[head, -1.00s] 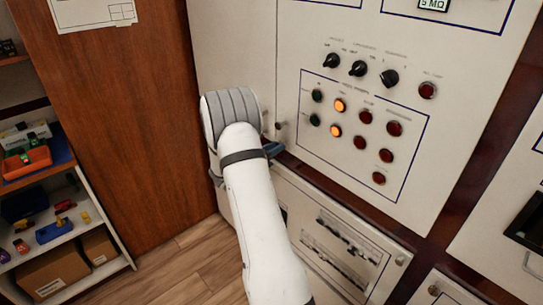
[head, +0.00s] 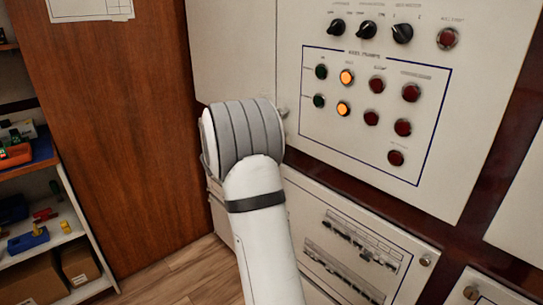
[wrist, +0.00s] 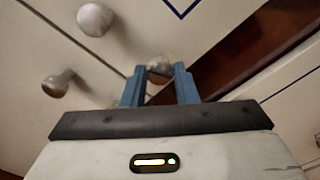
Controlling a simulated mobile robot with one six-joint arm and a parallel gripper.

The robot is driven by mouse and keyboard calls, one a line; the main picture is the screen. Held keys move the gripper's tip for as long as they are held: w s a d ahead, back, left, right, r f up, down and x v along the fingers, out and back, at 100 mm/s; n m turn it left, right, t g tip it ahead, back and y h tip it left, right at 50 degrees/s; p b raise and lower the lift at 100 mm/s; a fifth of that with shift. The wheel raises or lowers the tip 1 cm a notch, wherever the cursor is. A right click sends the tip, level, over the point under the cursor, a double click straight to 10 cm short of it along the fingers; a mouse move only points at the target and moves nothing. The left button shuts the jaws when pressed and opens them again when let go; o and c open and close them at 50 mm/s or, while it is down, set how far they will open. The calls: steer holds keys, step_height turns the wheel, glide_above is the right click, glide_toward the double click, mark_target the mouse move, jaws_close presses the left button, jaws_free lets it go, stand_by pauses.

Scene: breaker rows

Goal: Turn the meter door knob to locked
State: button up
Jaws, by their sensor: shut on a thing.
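In the wrist view, my gripper (wrist: 159,82) has its two blue fingers on either side of a round metal knob (wrist: 159,66) and is shut on it. The knob sits near a dark red-brown strip between cream panels. Two similar metal knobs, one at the upper left (wrist: 95,19) and one at the left (wrist: 57,83), are apart from the fingers. I see no readable label or lock mark, so I cannot tell the knob's turn or confirm which door it belongs to. In the head view my own arm hides the gripper and the held knob.
In the head view, a small knob (head: 281,112) shows just right of my arm. A cream panel (head: 310,145) carries dials and several lamps, two lit orange. A lower door (head: 408,285) has breaker rows. A brown wooden side (head: 120,130) and shelves (head: 75,235) stand left.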

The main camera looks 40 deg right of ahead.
steer(key=m+b, duration=0.4)
steer(key=b, duration=0.2)
steer(key=shift+m+b, duration=0.3)
steer(key=o, duration=1)
steer(key=a, duration=0.7)
steer(key=shift+s+a+p, duration=0.35)
